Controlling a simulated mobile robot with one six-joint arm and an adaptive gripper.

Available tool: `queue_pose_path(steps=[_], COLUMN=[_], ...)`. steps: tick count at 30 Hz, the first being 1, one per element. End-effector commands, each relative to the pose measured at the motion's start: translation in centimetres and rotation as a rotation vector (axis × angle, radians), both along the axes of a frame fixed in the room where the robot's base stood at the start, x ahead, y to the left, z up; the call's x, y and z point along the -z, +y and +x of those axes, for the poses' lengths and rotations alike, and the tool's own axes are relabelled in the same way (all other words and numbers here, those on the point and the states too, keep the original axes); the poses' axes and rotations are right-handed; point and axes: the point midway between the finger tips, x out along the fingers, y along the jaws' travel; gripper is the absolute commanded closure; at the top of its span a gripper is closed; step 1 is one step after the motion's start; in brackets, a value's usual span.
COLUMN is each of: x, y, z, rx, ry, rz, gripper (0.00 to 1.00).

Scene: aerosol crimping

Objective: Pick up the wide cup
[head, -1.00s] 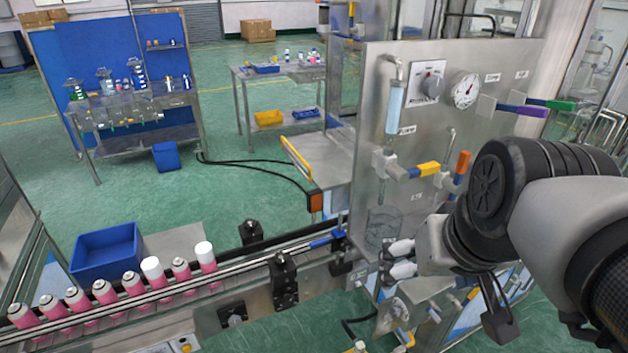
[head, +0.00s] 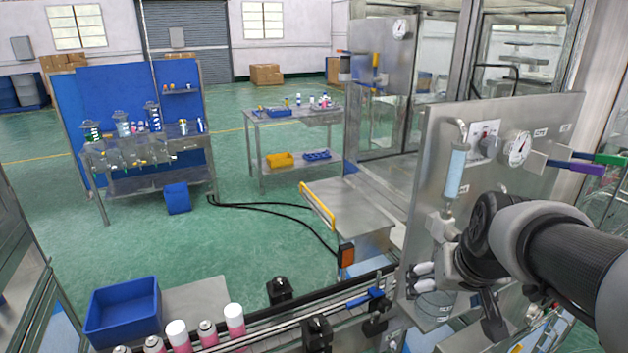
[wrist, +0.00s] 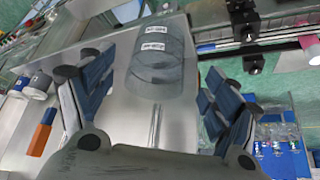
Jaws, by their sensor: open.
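The wide cup looks like a clear, see-through cup (wrist: 160,68). In the wrist view it shows at the upper middle, in the gap between the fingertips. Its outline is faint, with pale labels seen on or through it. In the head view the cup (head: 433,306) shows faintly at the panel's lower part, beside my wrist. My gripper (wrist: 155,92) is open, one blue-grey padded finger to each side of the gap. I cannot tell whether the cup is within finger reach or a little beyond the tips. Nothing is held.
A steel panel (head: 482,185) with gauge, valves and a clear tube stands close behind the cup. A conveyor (head: 290,328) with pink cans (head: 208,333) runs at the lower left. A blue bin (head: 123,310) sits beside it. White round fittings (wrist: 38,85) are near the left finger.

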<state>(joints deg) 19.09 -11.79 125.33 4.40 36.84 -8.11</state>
Motion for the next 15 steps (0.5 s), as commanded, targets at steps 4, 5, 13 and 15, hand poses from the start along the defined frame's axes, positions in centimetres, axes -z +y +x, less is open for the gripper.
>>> queue_pose_path(steps=[4,5,13,15], x=[0.8,1.1,4.6,5.0], y=[-0.1,-0.2,-0.9,-1.0], z=[0.4,0.5,2.0,2.3], rx=[0.0,0.0,-0.001,-0.001], ry=[0.001,0.001,0.002,0.001], rz=[0.0,0.0,0.0,0.0], gripper=[0.19,0.19,0.19,0.19])
